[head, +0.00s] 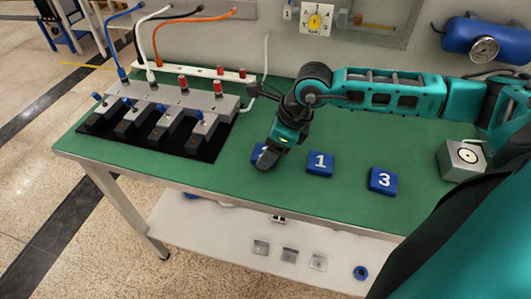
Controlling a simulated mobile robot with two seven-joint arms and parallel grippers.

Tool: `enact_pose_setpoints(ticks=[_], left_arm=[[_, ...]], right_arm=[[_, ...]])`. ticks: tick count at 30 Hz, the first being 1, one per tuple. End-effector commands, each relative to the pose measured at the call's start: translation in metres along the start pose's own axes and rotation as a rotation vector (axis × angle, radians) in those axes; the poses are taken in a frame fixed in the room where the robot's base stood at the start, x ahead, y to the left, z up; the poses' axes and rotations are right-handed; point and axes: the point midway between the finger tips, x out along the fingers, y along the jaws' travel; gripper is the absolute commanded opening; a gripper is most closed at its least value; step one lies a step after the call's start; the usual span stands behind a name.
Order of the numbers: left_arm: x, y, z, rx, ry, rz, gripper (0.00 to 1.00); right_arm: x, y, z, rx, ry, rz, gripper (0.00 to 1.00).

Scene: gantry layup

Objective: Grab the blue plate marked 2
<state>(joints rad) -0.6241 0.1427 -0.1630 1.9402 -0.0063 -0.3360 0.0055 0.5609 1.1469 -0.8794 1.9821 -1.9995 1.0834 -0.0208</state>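A blue plate (257,151) lies on the green table, mostly hidden by my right gripper. Only a small blue part with a bit of white shows, so its number cannot be read. My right gripper (265,158) points down over this plate, at or very near it. I cannot tell whether its fingers are open or closed on the plate. My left gripper is not in view. Two similar blue plates lie to the right, one marked 1 (320,163) and one marked 3 (383,181).
The green table (225,178) is clear in front of the plates. A grey fixture (170,100) with clamps and coloured hoses stands on a black mat at the left. A grey box (461,160) with a round dial is at the right. A blue tank (487,38) hangs behind.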

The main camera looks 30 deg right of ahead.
Motion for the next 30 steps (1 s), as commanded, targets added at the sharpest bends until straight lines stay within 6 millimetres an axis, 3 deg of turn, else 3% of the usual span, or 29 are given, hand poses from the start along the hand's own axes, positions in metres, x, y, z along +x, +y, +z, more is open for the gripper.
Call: enact_pose_setpoints(ticks=[12,23,30], left_arm=[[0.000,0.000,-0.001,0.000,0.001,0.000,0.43],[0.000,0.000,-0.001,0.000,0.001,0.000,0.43],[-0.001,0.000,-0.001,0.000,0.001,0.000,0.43]], right_arm=[[-0.001,0.000,0.000,0.000,-0.001,-0.001,0.29],[-0.007,-0.001,0.004,-0.001,-0.003,-0.002,0.29],[-0.042,-0.001,0.019,-0.002,-0.005,-0.004,0.29]])
